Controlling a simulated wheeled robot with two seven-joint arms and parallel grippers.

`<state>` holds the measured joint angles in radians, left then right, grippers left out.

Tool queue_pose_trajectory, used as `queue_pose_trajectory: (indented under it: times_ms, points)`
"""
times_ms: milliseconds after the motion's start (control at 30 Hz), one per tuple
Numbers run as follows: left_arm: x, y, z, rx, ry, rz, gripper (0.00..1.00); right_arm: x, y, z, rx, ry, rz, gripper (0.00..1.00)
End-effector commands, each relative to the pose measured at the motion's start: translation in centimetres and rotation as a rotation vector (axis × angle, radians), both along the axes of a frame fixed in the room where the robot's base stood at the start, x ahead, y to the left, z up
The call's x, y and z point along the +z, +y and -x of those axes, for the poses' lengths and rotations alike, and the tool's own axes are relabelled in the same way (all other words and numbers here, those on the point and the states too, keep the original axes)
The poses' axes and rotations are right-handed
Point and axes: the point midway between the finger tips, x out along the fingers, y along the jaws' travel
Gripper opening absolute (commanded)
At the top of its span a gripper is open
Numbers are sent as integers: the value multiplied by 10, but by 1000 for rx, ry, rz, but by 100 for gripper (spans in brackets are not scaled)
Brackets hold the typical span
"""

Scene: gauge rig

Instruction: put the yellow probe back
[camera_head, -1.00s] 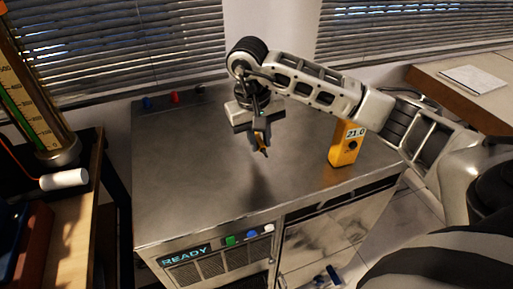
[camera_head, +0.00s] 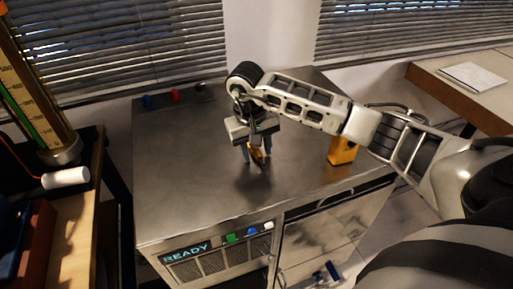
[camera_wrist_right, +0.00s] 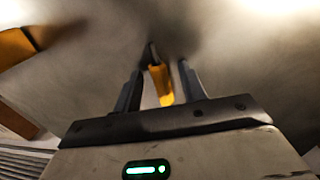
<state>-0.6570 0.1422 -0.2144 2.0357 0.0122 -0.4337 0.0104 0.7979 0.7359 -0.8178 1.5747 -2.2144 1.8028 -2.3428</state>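The yellow probe (camera_head: 257,154), with a dark end, is between the spread fingers of my right gripper (camera_head: 256,157), low over the metal cabinet top (camera_head: 185,190). In the right wrist view the probe (camera_wrist_right: 161,84) lies between the two dark fingers (camera_wrist_right: 160,70), with a gap at least on its right side. I cannot tell for sure whether it rests on the metal. The yellow gauge body (camera_head: 342,151) stands on the cabinet top to the right, its upper part hidden by my right arm. Its yellow side also shows in the wrist view (camera_wrist_right: 14,47). My left gripper is out of view.
Blue and red knobs (camera_head: 175,96) sit at the back left of the cabinet top. A READY display (camera_head: 186,252) and coloured buttons (camera_head: 252,231) are on its front. The front-left metal top is clear.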

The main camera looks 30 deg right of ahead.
Motion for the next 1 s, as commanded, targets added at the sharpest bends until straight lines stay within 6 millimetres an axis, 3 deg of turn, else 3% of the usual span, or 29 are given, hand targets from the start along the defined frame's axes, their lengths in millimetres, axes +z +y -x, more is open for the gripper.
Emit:
queue_pose_trajectory:
  times_ms: [367, 800, 1000]
  points:
    - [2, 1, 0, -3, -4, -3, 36, 11, 1, -1, 1, -5, 0, 41]
    - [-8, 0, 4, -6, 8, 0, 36, 99, 12, -3, 1, -5, 0, 41]
    - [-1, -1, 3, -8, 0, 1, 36, 120, 14, -3, -1, -1, 0, 41]
